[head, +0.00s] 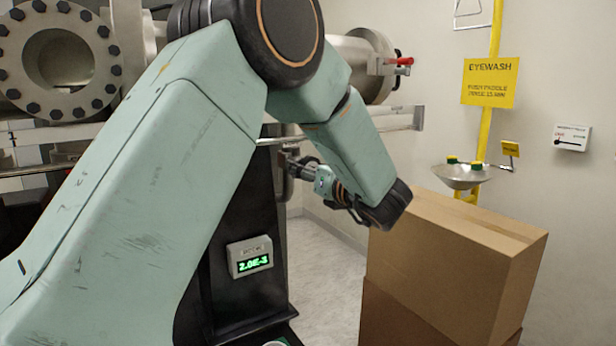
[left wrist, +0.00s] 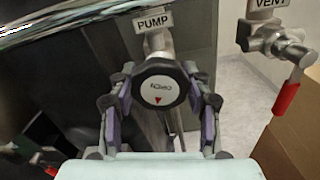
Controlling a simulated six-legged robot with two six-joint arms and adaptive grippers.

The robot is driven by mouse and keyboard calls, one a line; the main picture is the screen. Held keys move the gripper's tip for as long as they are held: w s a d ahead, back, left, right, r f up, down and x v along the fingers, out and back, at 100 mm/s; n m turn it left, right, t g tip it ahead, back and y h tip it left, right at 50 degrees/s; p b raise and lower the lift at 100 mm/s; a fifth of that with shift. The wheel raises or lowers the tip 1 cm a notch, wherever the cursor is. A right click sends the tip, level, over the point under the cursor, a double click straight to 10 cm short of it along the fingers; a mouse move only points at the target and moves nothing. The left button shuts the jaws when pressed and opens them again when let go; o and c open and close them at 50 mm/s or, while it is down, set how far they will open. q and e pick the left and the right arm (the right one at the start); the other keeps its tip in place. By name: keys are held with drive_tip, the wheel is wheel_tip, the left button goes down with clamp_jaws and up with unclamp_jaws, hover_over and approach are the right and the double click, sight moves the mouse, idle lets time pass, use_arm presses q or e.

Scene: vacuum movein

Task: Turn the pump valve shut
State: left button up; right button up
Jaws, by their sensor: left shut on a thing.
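The pump valve's round knob (left wrist: 158,92) is in the middle of the left wrist view, under a PUMP label (left wrist: 153,21). My left gripper (left wrist: 159,108) is shut on the knob, one finger on each side. In the head view my left gripper (head: 310,175) reaches left from the wrist beside the black column; the knob there is too small and covered to make out. My right gripper is not in view.
A VENT valve with a red handle (left wrist: 287,99) is at the right of the left wrist view. Stacked cardboard boxes (head: 450,265) stand close right of my wrist. A display (head: 250,257) reads 2.0E-3. An eyewash basin (head: 462,177) is on the wall behind.

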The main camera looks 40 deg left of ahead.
use_arm(q)
drive_tip(key=m, duration=0.2)
drive_tip(key=shift+r+m+b, duration=0.2)
drive_tip(key=shift+m+b, duration=0.15)
drive_tip(key=shift+m, duration=0.05)
drive_tip(key=m, duration=0.3)
drive_tip(key=shift+r+m, duration=0.1)
drive_tip(key=shift+m, duration=0.2)
drive_tip(key=m+p, duration=0.1)
drive_tip(key=m, duration=0.2)
drive_tip(key=shift+r+m, duration=0.1)
drive_tip(key=shift+m, duration=0.2)
drive_tip(key=m+p, duration=0.1)
drive_tip(key=m, duration=0.2)
drive_tip(key=shift+m+p, duration=0.4)
drive_tip(key=m+p, duration=0.3)
drive_tip(key=m, duration=0.1)
drive_tip(key=shift+r, duration=0.15)
drive_tip(key=m+p, duration=0.3)
drive_tip(key=m, duration=0.2)
drive_tip(key=shift+p, duration=0.3)
drive_tip(key=m+p, duration=0.3)
drive_tip(key=m, duration=0.1)
drive_tip(key=shift+p, duration=0.3)
drive_tip(key=shift+m+p, duration=1.5)
drive_tip(key=shift+m, duration=0.8)
drive_tip(key=shift+f, duration=0.2)
